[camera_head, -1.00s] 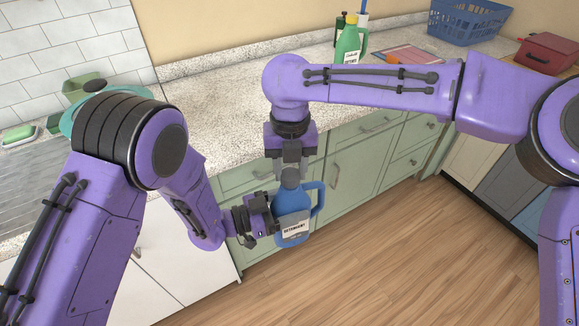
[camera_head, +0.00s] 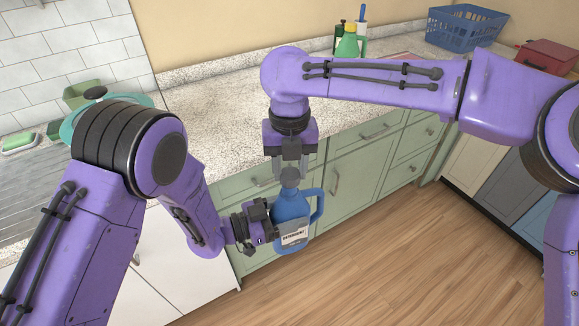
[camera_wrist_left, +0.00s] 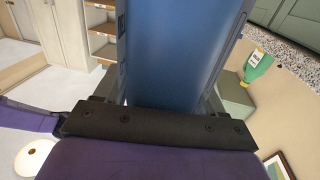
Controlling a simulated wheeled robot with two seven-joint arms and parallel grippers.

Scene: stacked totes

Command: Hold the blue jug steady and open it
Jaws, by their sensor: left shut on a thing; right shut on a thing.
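The blue jug (camera_head: 290,208), with a pale label on its front and a handle on its right, is held upright in front of the green cabinets. My left gripper (camera_head: 268,222) is shut on the jug's body from the left. In the left wrist view the jug (camera_wrist_left: 175,50) fills the space between the fingers. My right gripper (camera_head: 290,168) points straight down above the jug and is shut on its grey cap (camera_head: 290,178). The fingers partly hide the cap. I cannot tell whether the cap is apart from the neck.
The speckled counter (camera_head: 220,110) runs behind the jug. On it stand a green bottle (camera_head: 350,44), a blue basket (camera_head: 465,27) and a red box (camera_head: 548,55). Green cabinets (camera_head: 350,185) are close behind the jug. The wooden floor (camera_head: 400,270) at right is clear.

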